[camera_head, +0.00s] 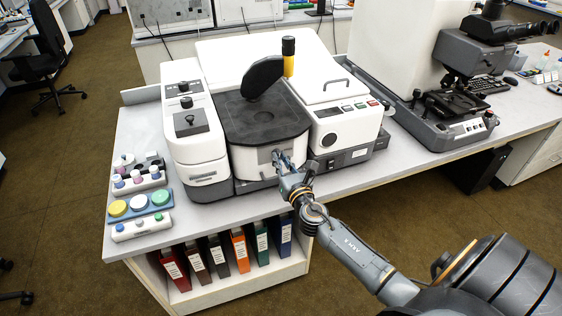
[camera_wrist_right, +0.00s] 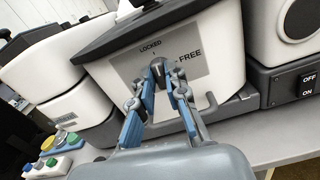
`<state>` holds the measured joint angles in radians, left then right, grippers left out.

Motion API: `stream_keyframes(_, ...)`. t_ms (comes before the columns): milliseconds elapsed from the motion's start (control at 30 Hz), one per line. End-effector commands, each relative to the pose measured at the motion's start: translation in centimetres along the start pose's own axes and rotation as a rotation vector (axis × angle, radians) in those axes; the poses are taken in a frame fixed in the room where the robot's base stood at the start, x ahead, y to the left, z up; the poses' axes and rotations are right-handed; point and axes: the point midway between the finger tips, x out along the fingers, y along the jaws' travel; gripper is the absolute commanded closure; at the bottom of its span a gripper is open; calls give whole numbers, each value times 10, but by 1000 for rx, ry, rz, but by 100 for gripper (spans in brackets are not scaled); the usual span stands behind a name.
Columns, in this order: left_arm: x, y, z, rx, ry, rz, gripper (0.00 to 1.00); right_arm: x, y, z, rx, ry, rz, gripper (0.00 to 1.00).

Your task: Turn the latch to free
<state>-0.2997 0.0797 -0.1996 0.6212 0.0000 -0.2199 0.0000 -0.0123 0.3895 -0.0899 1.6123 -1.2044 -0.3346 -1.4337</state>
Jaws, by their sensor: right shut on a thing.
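LOCKED is at the top and FREE is to the right. The latch (camera_wrist_right: 157,66) is a small dark knob on this panel, its upper end towards the LOCKED mark. My right gripper (camera_wrist_right: 160,80) is shut on the latch, with one blue finger on each side. In the head view my right gripper (camera_head: 280,156) covers the latch. My left gripper is not in view.
A control panel (camera_head: 345,112) is to the right of the stage. Coloured jars (camera_head: 139,202) stand in racks at the bench's left end. Binders (camera_head: 239,248) fill the shelf below.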

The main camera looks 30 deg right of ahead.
Motion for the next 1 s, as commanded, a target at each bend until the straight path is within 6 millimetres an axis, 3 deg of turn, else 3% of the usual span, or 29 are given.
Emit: stream_keyframes(1000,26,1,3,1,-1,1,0,0,-3,-1,938,-4,0,100)
